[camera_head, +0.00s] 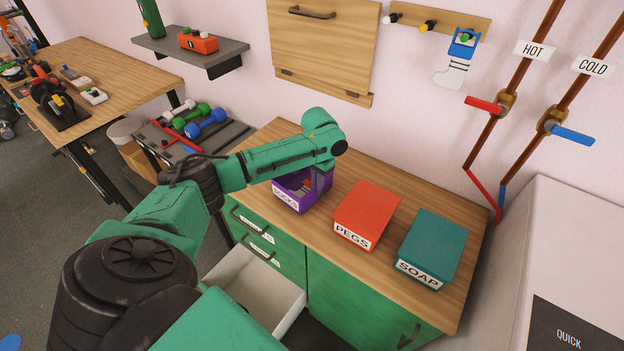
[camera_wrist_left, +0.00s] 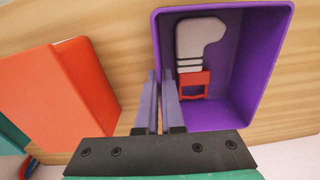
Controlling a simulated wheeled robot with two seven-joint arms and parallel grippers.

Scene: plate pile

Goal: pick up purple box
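The purple box (camera_head: 290,200), labelled SOCKS, stands open-topped on the wooden counter, partly hidden by my left arm in the head view. In the left wrist view the purple box (camera_wrist_left: 245,65) holds a whitish sock with a red part (camera_wrist_left: 193,85). My left gripper (camera_wrist_left: 160,75) has its fingers close together, one on each side of the box's left wall, shut on that wall. In the head view the left gripper (camera_head: 321,180) points down at the box's right side. The box appears to rest on the counter. My right gripper is not in view.
A red PEGS box (camera_head: 367,212) and a teal SOAP box (camera_head: 435,245) stand to the right on the counter (camera_head: 402,188). A drawer (camera_head: 260,285) below hangs open. A blue-and-white sock (camera_head: 455,62) hangs on a wall peg. Dumbbells (camera_head: 200,120) lie on a rack at left.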

